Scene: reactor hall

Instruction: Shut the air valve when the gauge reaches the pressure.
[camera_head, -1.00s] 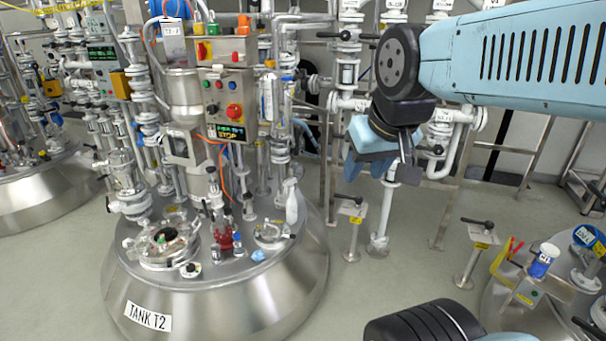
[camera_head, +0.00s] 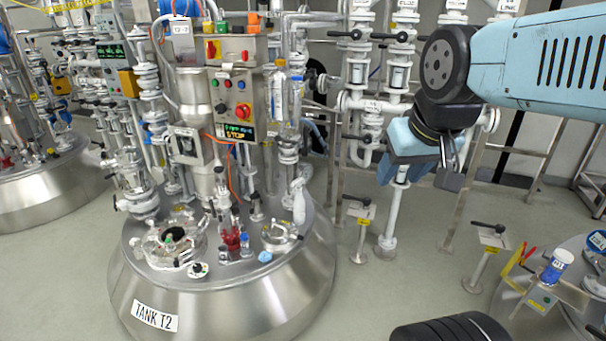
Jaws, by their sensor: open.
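My gripper (camera_head: 403,168) hangs from the wrist at right of centre, its light blue fingers pointing down. It holds nothing that I can see and is in front of the pipe rack, apart from the valves as far as I can tell. Several white valves with black handles sit on the rack, such as one at the upper left (camera_head: 345,35) and one beside it (camera_head: 391,37). Their labels are too small to read, so I cannot tell which is the air valve. A blue round gauge (camera_head: 597,241) is cut by the right edge; its reading is not legible.
Floor valves on posts (camera_head: 490,233) stand at right. Another tank (camera_head: 520,290) with a blue-labelled jar (camera_head: 557,265) is at lower right.

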